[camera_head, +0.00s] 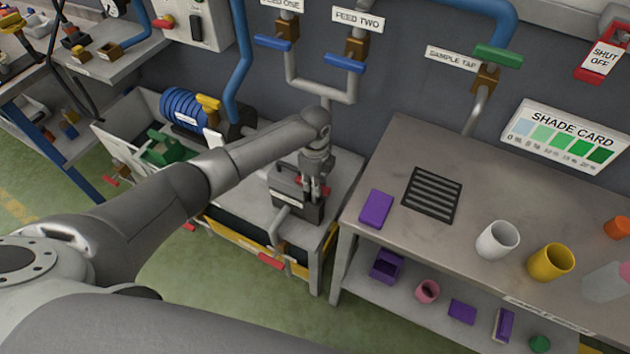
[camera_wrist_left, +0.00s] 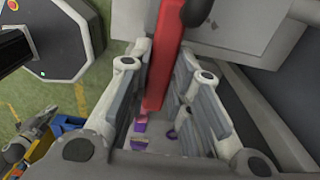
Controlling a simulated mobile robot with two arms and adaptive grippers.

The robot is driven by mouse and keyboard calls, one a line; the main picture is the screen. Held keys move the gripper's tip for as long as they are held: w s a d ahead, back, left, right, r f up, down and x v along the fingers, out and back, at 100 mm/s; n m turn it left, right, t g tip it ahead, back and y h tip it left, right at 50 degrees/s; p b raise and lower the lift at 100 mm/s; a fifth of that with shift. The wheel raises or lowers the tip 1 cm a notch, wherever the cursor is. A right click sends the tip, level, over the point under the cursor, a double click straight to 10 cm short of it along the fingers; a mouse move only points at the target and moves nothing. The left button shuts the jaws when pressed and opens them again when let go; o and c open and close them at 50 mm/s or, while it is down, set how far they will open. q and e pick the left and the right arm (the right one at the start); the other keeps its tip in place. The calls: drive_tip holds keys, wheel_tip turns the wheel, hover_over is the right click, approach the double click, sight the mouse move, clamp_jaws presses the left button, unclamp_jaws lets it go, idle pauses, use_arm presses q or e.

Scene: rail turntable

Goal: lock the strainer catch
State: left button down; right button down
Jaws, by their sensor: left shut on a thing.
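The strainer (camera_head: 292,206) is a dark grey box on the low bench left of the work table, with a pipe on its front. My left gripper (camera_head: 316,190) reaches down onto its top from above. In the left wrist view a long red lever (camera_wrist_left: 163,60), which looks like the strainer catch, runs between the two fingers. My left gripper (camera_wrist_left: 165,98) is shut on this lever. The lever's far end and its joint to the strainer are not clear. My right gripper is not in view.
A blue hose reel (camera_head: 185,108) and a green block (camera_head: 165,148) are left of the strainer. The work table (camera_head: 400,150) at right holds a purple block (camera_head: 376,209), a drain grille (camera_head: 431,195), a white cup (camera_head: 497,240) and a yellow cup (camera_head: 551,262). Pipes with blue-handled valves (camera_head: 345,63) are behind.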

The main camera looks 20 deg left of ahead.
use_arm(q)
drive_tip(key=shift+r, duration=0.1)
drive_tip(key=c, duration=1.3)
unclamp_jaws()
wheel_tip(320, 180, up, 12)
drive_tip(key=shift+f, duration=0.1)
